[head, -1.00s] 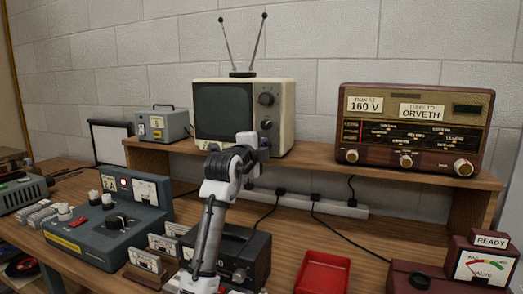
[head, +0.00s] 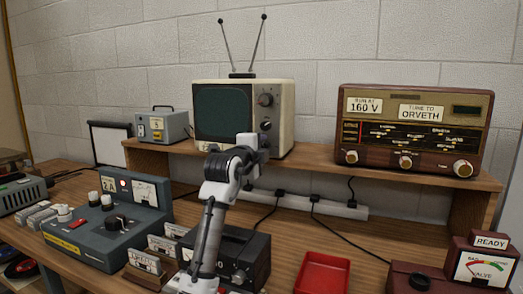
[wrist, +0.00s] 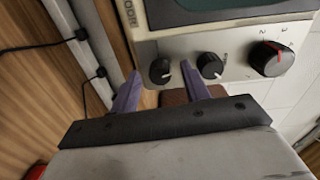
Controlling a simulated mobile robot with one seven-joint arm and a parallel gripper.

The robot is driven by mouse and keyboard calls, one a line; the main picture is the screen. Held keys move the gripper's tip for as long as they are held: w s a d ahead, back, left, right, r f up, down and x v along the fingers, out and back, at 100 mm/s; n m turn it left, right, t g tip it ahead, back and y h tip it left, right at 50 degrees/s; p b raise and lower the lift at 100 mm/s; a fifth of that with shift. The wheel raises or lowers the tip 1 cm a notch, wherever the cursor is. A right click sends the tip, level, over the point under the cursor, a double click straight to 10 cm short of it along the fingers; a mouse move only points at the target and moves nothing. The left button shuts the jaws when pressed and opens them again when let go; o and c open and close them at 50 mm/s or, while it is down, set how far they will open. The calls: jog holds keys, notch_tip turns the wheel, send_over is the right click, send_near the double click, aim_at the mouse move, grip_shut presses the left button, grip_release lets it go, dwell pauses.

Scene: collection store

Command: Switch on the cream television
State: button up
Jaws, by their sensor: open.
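The cream television (head: 285,128) stands on the raised wooden shelf, with two aerials on top. Its screen (head: 222,113) is dark greenish and shows no picture. In the wrist view its front panel is turned sideways. It has a small black knob (wrist: 160,71), a second small black knob (wrist: 210,66) and a larger knob with a red mark (wrist: 272,58). My gripper (wrist: 160,88) is open and empty in front of the panel. Its fingertips lie either side of the first small knob in the picture; contact cannot be told. In the head view my arm hides the panel's lower part.
A brown radio (head: 413,131) stands right of the television, and a small grey box (head: 163,125) left. A white power strip (head: 318,204) with plugs runs below the shelf. A control box (head: 110,228), a red tray (head: 323,273) and a black unit (head: 250,258) occupy the bench.

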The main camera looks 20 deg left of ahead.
jog(key=s+b, duration=0.3)
jog(key=s, duration=1)
jog(key=shift+s+a+r, duration=0.25)
jog(key=shift+s+a, duration=0.05)
jog(key=shift+s, duration=0.1)
